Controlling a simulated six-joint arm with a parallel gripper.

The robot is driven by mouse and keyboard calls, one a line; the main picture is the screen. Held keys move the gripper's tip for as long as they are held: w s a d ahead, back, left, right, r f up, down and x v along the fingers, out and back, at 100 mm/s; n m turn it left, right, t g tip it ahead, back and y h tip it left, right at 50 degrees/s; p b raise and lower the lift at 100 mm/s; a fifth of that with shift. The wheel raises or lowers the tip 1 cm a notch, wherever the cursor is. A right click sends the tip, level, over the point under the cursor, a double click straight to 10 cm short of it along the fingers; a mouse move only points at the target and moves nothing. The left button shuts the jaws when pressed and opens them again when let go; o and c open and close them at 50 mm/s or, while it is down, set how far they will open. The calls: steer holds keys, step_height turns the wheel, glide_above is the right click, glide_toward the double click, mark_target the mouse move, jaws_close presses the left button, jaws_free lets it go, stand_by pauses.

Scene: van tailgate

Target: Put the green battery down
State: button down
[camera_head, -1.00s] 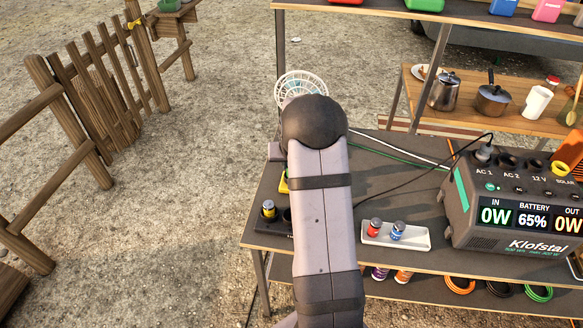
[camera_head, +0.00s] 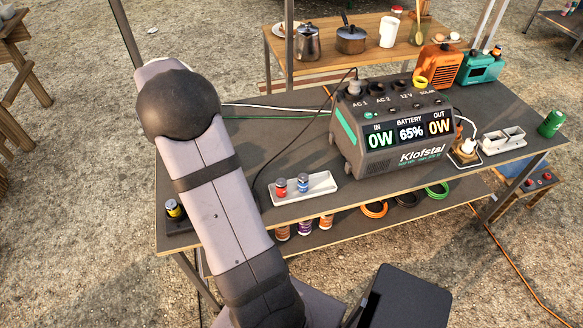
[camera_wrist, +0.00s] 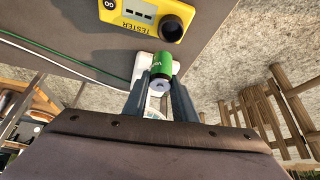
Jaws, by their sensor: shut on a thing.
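The green battery (camera_wrist: 161,68) is between the two fingertips of my gripper (camera_wrist: 160,82) in the wrist view. My gripper is shut on it. A yellow tester (camera_wrist: 146,20) lies on the dark tabletop just beyond the battery. A white object (camera_wrist: 142,68), partly hidden by the fingers, shows beside and behind the battery. Whether the battery touches anything below is unclear. In the head view my arm hides the gripper, the battery and the tester.
A white tray (camera_head: 318,190) holds a red battery (camera_head: 281,187) and a blue battery (camera_head: 303,182). A yellow-topped battery (camera_head: 173,208) stands in a dark holder at the table's left end. A power station (camera_head: 392,133) stands behind the tray. The wrist view shows ground beyond the table edge.

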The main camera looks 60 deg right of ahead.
steer(key=s+d+r+m+g+h+b, duration=0.25)
steer(key=s+d+m+b, duration=0.45)
steer(key=s+d, duration=1.55)
steer(key=s+m+g+b, duration=0.2)
steer(key=s+b, duration=0.1)
steer(key=s, duration=1.2)
steer(key=s+a+f, duration=0.1)
steer(key=a+f, duration=0.3)
steer(key=a, duration=0.2)
steer(key=shift+a+n+t, duration=0.15)
steer(key=shift+n+t, duration=0.15)
steer(key=shift+t, duration=0.15)
steer(key=shift+f+b, duration=0.4)
steer(key=shift+f, duration=4.55)
